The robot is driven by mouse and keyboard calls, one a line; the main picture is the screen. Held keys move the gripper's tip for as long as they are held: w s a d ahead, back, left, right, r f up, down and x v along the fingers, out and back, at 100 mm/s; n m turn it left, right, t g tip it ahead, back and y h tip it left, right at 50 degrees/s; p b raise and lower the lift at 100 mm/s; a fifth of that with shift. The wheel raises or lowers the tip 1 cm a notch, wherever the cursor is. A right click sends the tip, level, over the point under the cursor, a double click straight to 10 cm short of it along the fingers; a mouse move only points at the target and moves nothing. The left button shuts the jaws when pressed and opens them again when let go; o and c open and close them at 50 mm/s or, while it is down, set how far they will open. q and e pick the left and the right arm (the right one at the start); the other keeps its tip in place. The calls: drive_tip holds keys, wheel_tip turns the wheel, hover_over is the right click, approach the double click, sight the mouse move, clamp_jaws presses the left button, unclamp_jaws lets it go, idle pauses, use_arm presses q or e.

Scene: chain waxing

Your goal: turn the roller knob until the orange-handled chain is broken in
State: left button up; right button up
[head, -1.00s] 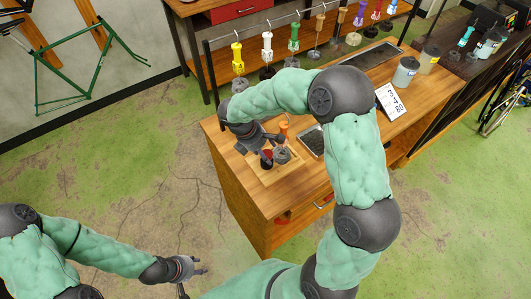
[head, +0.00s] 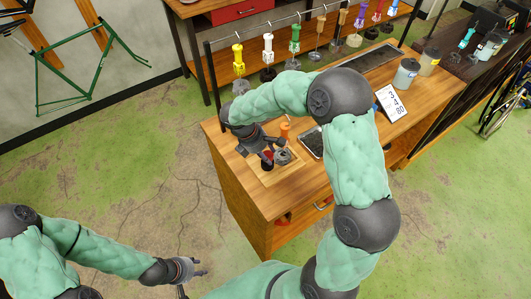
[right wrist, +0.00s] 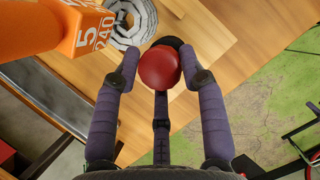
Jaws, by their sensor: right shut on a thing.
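The roller knob is a red ball (right wrist: 160,68) in the right wrist view, on a dark round base. My right gripper (right wrist: 162,80) is closed around the red knob, with fingers on both sides and one below. In the head view the right gripper (head: 264,150) is over the wooden board on the bench, and the knob is mostly covered by it. The orange handle (head: 285,130) stands beside the gripper, over a grey coiled chain (head: 284,157). The handle (right wrist: 85,25), with numbers on it, and the coil (right wrist: 130,22) show at upper left in the wrist view. My left gripper (head: 192,277) is open and empty over the floor.
Other coloured handles with chains hang from a rail (head: 300,22) along the back of the bench (head: 340,165). A dark tray (head: 313,143), a number card (head: 392,103) and jars (head: 405,72) lie to the right. Floor left of the bench is free.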

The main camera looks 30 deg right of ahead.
drive_tip(key=m+g+p, duration=0.1)
drive_tip(key=m, duration=0.1)
drive_tip(key=m+g, duration=0.1)
drive_tip(key=m, duration=0.2)
drive_tip(key=shift+w+d+r+y+p, duration=0.1)
drive_tip(key=shift+d+y+p, duration=0.1)
drive_tip(key=shift+y+p, duration=0.2)
drive_tip(key=shift+m+g+y+p, duration=0.4)
drive_tip(key=shift+m+y, duration=0.2)
drive_tip(key=shift+m, duration=1.3)
drive_tip(key=o, duration=1.1)
drive_tip(key=shift+w+r, duration=0.1)
drive_tip(key=shift+r, duration=0.05)
drive_tip(key=v, duration=1.1)
drive_tip(key=shift+r, duration=0.25)
